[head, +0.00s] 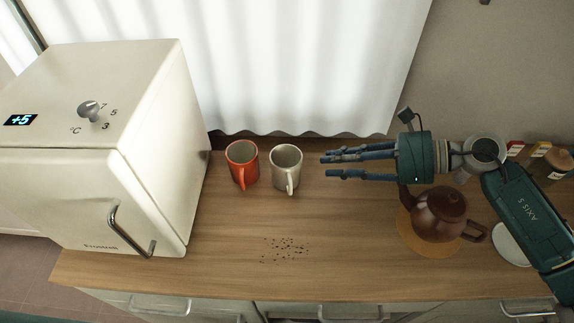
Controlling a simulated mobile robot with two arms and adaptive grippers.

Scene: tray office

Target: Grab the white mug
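The white mug (285,169) stands upright on the wooden counter, just right of an orange mug (242,166). Its handle points toward the front. My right gripper (328,163) comes in from the right, its blue fingers stretched out toward the white mug. The fingers are apart from each other, with nothing between them. A gap of counter shows between the fingertips and the mug. My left gripper is not in view.
A cream mini fridge (95,150) stands at the left. A brown teapot (440,215) on a round mat is below my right arm. Dark crumbs (285,248) lie on the front counter (340,260). A white curtain (300,60) hangs behind. Small boxes (540,149) stand at the far right.

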